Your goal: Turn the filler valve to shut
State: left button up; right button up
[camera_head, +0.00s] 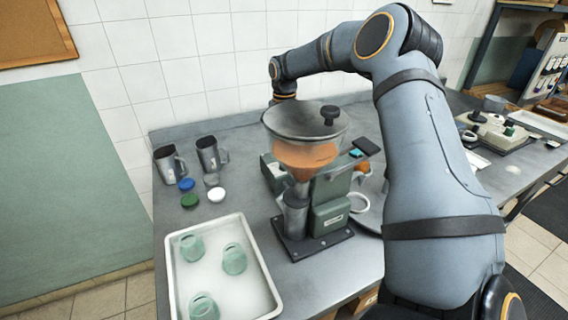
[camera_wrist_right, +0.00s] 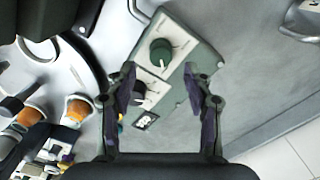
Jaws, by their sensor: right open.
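The filler stands on the bench in the head view, with an orange-filled hopper (camera_head: 305,153), a dark knob on its lid and a grey-green body (camera_head: 330,205). My right arm reaches over from the right, and its gripper is hidden behind the hopper there. In the right wrist view a grey-green box carries a green round knob (camera_wrist_right: 160,52) on a white plate and a black knob (camera_wrist_right: 139,92) lower down. I cannot tell which is the valve. My right gripper (camera_wrist_right: 163,88) is open and empty, its fingers spread over the box's near part. My left gripper is out of view.
A white tray (camera_head: 178,287) with green glass jars lies front left. Two metal mugs (camera_head: 210,155) and several small lids (camera_head: 188,201) stand near the wall. Orange-filled jars (camera_wrist_right: 78,109) sit left of the box in the wrist view. Bare bench lies right of it.

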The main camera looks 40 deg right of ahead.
notch_tip(320, 180, down, 5)
jog(key=shift+p, duration=0.35)
jog(key=shift+w, duration=0.1)
grip_shut()
